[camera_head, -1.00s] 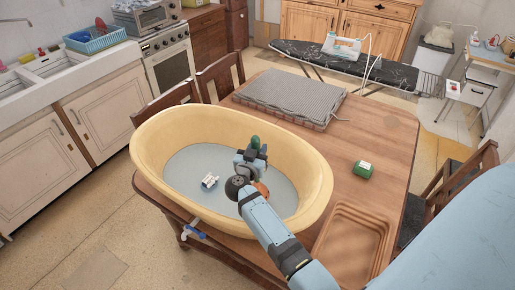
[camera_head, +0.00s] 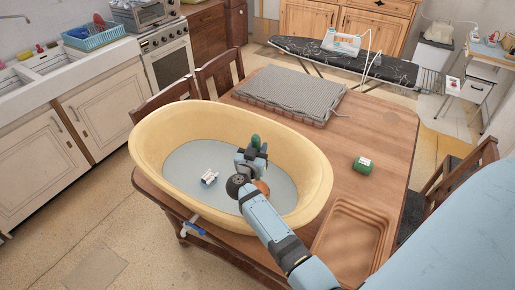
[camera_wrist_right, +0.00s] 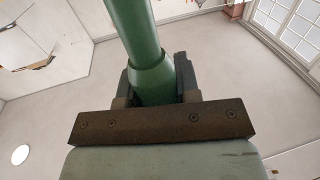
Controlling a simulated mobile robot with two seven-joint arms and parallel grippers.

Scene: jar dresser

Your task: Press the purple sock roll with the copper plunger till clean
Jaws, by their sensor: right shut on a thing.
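My right gripper (camera_head: 254,158) is over the inside of a yellow oval tub (camera_head: 150,150) and shut on the green handle of the copper plunger (camera_head: 263,187). The green handle (camera_wrist_right: 150,70) stands between the fingers in the right wrist view. The copper head shows partly beside my wrist, low in the tub; I cannot tell what it touches. I see no purple sock roll; my arm and the plunger cover part of the tub floor. A small white roll with dark patches (camera_head: 209,177) is in the tub, left of the plunger. My left gripper is not in view.
The tub stands on a wooden table (camera_head: 385,125). A green roll with a white band (camera_head: 362,165) lies right of it. A brown ribbed tray (camera_head: 350,245) is at the front right, and a grey ribbed mat (camera_head: 290,93) at the back. Chairs stand around the table.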

